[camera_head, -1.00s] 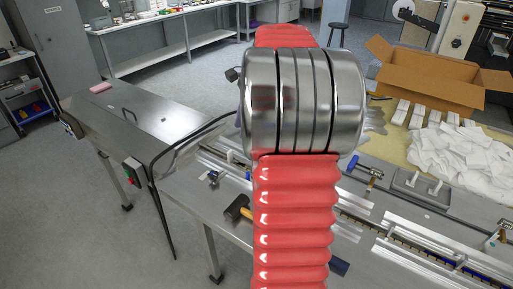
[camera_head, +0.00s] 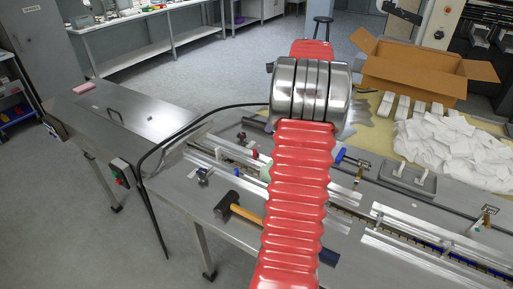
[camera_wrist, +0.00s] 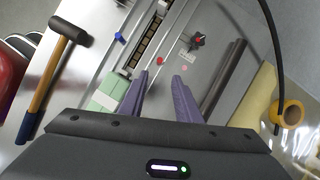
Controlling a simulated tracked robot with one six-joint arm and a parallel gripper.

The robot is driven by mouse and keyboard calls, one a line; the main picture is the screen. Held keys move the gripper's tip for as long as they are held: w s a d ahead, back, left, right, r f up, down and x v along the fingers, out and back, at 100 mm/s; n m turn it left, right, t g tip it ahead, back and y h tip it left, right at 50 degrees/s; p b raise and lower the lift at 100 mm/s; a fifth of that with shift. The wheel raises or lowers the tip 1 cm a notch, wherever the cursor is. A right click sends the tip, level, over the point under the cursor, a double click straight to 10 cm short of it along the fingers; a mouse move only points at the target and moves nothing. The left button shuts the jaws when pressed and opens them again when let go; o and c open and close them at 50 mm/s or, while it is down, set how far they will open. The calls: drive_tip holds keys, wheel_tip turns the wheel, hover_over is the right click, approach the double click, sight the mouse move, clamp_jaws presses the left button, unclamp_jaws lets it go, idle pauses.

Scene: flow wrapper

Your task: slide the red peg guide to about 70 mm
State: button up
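The red peg also shows in the head view (camera_head: 255,154), left of my arm. My gripper (camera_wrist: 160,80) is open, its two purple-grey fingers apart with nothing seen between them. In the head view my arm hides the gripper. I cannot read the guide's position on a scale.
A blue peg (camera_wrist: 120,38) stands across the chain channel (camera_wrist: 148,45). A pale green block (camera_wrist: 107,94) lies near the left finger. A hammer (camera_head: 235,207) lies on the bench's near side. Dark rods (camera_wrist: 224,75) and a tape roll (camera_wrist: 290,113) are to the right.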

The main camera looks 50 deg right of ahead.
sight(255, 150)
drive_tip(key=x, duration=1.3)
drive_tip(key=shift+w+a+f, duration=0.15)
drive_tip(key=shift+w+f, duration=0.1)
drive_tip(key=shift+c, duration=0.3)
clamp_jaws()
drive_tip(key=shift+s, duration=0.1)
